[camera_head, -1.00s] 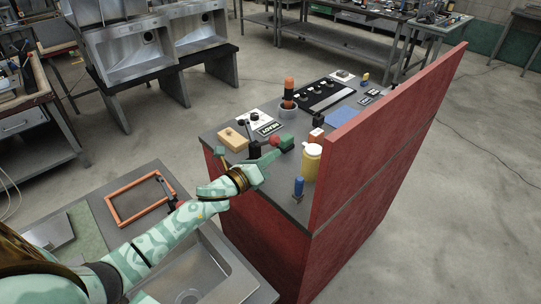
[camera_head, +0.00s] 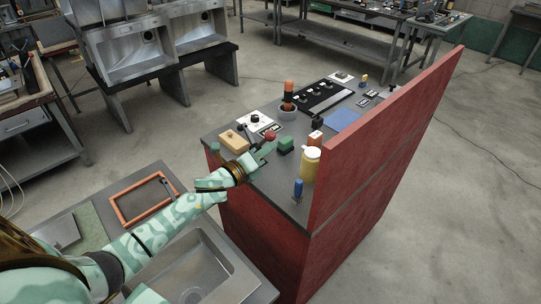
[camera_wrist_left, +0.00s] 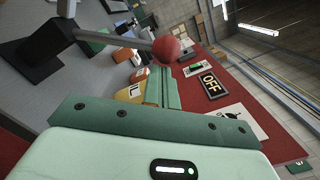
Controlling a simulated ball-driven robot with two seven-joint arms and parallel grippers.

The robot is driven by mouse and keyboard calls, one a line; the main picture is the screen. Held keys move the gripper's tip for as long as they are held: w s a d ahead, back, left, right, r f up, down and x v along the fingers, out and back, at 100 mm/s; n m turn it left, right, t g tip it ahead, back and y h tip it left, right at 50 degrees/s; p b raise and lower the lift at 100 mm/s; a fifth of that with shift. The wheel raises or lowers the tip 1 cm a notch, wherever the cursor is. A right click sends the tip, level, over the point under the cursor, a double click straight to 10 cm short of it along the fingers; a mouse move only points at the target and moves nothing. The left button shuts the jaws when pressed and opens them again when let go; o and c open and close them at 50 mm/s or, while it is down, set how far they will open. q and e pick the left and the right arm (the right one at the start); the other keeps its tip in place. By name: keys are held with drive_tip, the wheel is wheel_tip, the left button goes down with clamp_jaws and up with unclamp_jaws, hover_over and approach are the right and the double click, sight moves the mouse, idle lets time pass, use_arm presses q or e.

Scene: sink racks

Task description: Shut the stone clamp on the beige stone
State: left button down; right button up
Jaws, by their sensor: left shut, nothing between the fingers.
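A lever with a red ball knob (camera_head: 270,135), which I take as the stone clamp's handle, stands on the bench's near left part. In the left wrist view the red knob (camera_wrist_left: 167,49) ends a grey bar from a dark base (camera_wrist_left: 50,48). A beige block (camera_head: 234,140), perhaps the beige stone, sits left of it. My left gripper (camera_head: 265,148) is shut and empty, its fingertips close below the knob in the picture. I cannot tell whether they touch. In the left wrist view the shut fingers (camera_wrist_left: 164,85) point toward the knob. My right gripper is not in view.
A green block (camera_head: 286,144), a yellow jar (camera_head: 309,163) and a blue-handled item (camera_head: 298,189) stand to the right. A tall red panel (camera_head: 390,135) bounds the bench's right side. An orange frame (camera_head: 118,213) lies by the near sink.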

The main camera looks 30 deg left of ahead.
use_arm(q)
drive_tip(key=w+a+r+n+p, duration=0.3)
drive_tip(key=a+r+n+p, duration=0.1)
drive_tip(key=a+n, duration=0.4)
drive_tip(key=shift+a+r+n, duration=0.2)
drive_tip(key=shift+a+n, duration=0.05)
drive_tip(key=shift+n, duration=0.25)
idle(0.6)
